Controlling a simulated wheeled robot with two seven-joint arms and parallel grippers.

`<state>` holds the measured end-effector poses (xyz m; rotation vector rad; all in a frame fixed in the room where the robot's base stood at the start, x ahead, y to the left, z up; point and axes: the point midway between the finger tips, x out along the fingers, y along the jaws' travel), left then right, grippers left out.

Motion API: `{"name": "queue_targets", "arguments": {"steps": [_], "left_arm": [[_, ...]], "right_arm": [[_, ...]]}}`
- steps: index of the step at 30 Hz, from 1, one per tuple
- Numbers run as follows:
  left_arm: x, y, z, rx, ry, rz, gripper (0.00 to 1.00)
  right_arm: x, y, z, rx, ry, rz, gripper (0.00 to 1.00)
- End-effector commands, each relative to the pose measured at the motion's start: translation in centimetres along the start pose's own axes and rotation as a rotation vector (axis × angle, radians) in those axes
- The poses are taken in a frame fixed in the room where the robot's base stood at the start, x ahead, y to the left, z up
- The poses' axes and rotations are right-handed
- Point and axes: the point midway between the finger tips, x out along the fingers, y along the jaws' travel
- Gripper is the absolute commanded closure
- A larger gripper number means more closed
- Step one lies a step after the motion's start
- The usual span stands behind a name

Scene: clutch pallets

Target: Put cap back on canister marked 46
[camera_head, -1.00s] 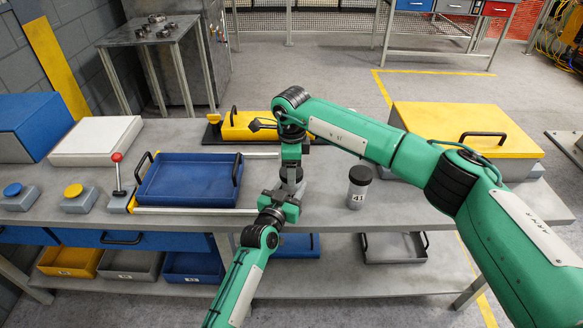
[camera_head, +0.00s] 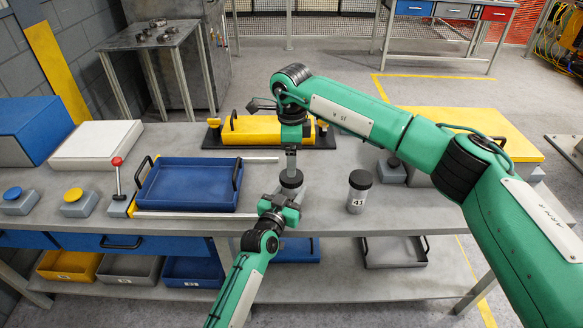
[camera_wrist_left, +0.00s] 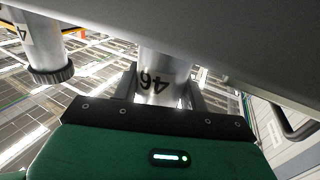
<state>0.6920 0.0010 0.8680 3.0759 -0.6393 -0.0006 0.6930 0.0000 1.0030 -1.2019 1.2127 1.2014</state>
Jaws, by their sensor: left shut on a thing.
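The canister marked 46 (camera_wrist_left: 158,75) is a metal cylinder; its label reads upside down in the left wrist view. My left gripper (camera_wrist_left: 160,92) is shut around it. In the head view my left gripper (camera_head: 282,200) comes from the front and hides much of the canister. A black cap (camera_head: 291,179) shows at the top of that canister. My right gripper (camera_head: 291,168) points down directly above the cap, its tips at or just over it; I cannot tell whether they touch or how far the fingers are apart.
A capped canister marked 41 (camera_head: 359,190) stands to the right on the grey bench (camera_head: 330,218). A blue tray (camera_head: 188,208) lies to the left, a yellow-topped box (camera_head: 470,128) to the right. A yellow block (camera_head: 255,130) is behind my arms.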

Motion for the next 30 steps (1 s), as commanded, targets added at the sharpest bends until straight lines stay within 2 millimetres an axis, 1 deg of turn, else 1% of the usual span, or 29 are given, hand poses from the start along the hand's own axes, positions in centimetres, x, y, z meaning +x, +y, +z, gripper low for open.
{"name": "queue_targets", "arguments": {"steps": [1, 3, 6, 9, 13, 20, 21, 23, 24, 25, 30], "left_arm": [[0.0, 0.0, 0.0, 0.0, 0.0, 0.0, 1.0], [0.0, 0.0, 0.0, 0.0, 0.0, 0.0, 1.0], [0.0, 0.0, 0.0, 0.0, 0.0, 0.0, 1.0], [0.0, 0.0, 0.0, 0.0, 0.0, 0.0, 1.0], [0.0, 0.0, 0.0, 0.0, 0.0, 0.0, 1.0], [0.0, 0.0, 0.0, 0.0, 0.0, 0.0, 1.0], [0.0, 0.0, 0.0, 0.0, 0.0, 0.0, 0.53], [0.0, 0.0, 0.0, 0.0, 0.0, 0.0, 0.41], [0.0, 0.0, 0.0, 0.0, 0.0, 0.0, 0.33], [0.0, 0.0, 0.0, 0.0, 0.0, 0.0, 0.31], [0.0, 0.0, 0.0, 0.0, 0.0, 0.0, 0.31]], "right_arm": [[-1.2, -0.1, 0.0, 0.0, 0.0, -0.003, 0.18], [-2.5, -0.1, 0.0, 0.0, 0.0, -0.003, 0.18], [-4.0, -0.1, 0.0, 0.001, 0.0, -0.002, 0.18], [-5.0, 0.0, 0.0, 0.001, 0.0, -0.001, 0.18], [-5.6, 0.0, 0.0, 0.001, 0.0, 0.001, 0.18], [-5.6, 0.0, 0.0, 0.001, 0.0, 0.001, 0.18], [-5.6, 0.0, 0.0, 0.0, 0.0, 0.001, 0.18], [-5.6, 0.0, 0.0, 0.0, 0.0, 0.001, 0.18], [-5.6, 0.0, 0.0, 0.0, 0.0, 0.001, 0.18], [-5.6, 0.0, 0.0, 0.0, 0.0, 0.001, 0.18], [-5.6, 0.0, 0.0, 0.0, 0.0, 0.001, 0.18]]}}
